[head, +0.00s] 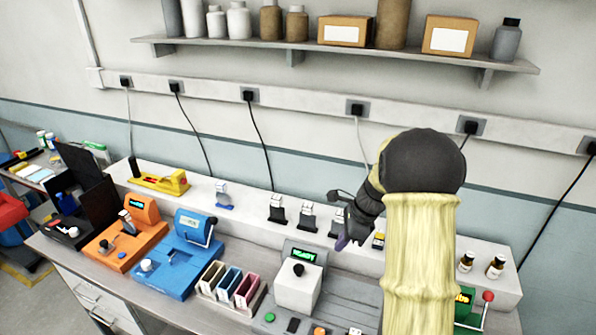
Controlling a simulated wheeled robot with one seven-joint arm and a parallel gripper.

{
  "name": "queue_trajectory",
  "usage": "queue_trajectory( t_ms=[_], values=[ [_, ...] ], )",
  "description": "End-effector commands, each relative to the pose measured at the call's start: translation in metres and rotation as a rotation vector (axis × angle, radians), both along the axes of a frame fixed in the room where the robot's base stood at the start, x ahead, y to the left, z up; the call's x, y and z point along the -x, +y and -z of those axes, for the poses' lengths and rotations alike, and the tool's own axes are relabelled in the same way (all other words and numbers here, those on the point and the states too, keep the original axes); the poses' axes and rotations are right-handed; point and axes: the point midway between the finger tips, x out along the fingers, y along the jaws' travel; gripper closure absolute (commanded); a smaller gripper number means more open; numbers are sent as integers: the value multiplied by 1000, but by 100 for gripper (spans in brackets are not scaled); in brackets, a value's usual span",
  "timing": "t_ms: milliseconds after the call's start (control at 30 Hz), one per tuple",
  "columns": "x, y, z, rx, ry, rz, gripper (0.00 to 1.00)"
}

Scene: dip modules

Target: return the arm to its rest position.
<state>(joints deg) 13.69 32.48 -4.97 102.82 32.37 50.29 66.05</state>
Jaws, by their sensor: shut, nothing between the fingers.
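My arm, in a pale yellow sleeve (420,255) with a dark rounded joint (425,162), rises at the right of the head view and bends left over the bench. My gripper (345,240) hangs at its end, above the rear of the bench and just behind the white box with the lit display. It is shut and holds nothing. Its fingers are small and dark here, with a purple part at the tip. The arm hides part of the bench's right side.
Orange (128,235) and blue (180,255) devices stand on the bench at left. A white box with a black knob (298,285) is near the gripper. Small bottles (495,266) stand at right. A wall shelf (330,55) holds bottles and boxes.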

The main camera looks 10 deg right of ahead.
Motion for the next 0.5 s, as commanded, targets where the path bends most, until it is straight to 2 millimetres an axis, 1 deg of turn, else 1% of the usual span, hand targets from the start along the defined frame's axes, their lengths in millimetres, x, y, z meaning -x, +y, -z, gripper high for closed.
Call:
queue_trajectory(
  t_ms=[67, 133, 233, 367, 500],
  values=[
    [4, 2, 0, 12, -8, -28, 100],
    [12, 7, -1, 38, -28, -94, 100],
    [34, 17, -3, 107, -77, -267, 100],
    [74, 33, -4, 228, -164, -605, 100],
    [119, 49, -4, 357, -259, -1013, 100]
  ],
)
